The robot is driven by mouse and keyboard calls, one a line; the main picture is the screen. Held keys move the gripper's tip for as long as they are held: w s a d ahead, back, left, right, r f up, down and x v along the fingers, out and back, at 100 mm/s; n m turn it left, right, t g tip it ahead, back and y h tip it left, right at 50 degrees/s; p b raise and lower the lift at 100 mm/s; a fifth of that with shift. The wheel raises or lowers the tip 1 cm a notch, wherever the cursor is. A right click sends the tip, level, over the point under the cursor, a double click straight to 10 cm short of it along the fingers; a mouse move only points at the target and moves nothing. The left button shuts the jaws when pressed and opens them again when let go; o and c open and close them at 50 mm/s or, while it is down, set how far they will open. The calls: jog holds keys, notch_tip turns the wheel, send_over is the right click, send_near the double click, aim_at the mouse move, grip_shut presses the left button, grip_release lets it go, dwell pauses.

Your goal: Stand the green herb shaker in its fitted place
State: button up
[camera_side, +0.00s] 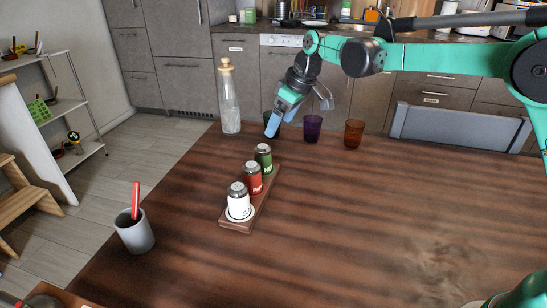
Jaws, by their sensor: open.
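The green herb shaker (263,159) has a grey lid and stands upright at the far end of a narrow wooden rack (235,226). A red shaker (253,179) and a white shaker (238,203) stand in line in front of it on the same rack. The green shaker's base is partly hidden by the red one, so how it sits in the rack cannot be fully seen. My gripper (272,128) has light blue fingers, is open and empty, and points down above and behind the green shaker, apart from it.
A purple cup (312,129) and an amber cup (354,134) stand right of my gripper; a dark green cup is mostly hidden behind it. A corked glass bottle (229,100) stands to the left. A grey cup (134,233) holds a red stick. The table's right side is clear.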

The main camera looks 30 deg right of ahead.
jog(key=s+d+r+m+t+h, duration=0.1)
jog(key=s+r+m, duration=0.1)
jog(key=s, duration=0.4)
jog(key=s+d+r+m+t, duration=0.1)
jog(key=s+r, duration=0.1)
jog(key=s, duration=0.3)
jog(key=s+f+m, duration=0.1)
jog(key=s+f, duration=0.1)
jog(key=s, duration=0.3)
jog(key=s+d+f+m+t+h, duration=0.1)
jog(key=s+f, duration=0.1)
jog(key=s, duration=0.3)
jog(key=shift+s+d+f+m, duration=0.2)
jog(key=shift+s+d+m, duration=0.05)
jog(key=shift+s+m, duration=0.15)
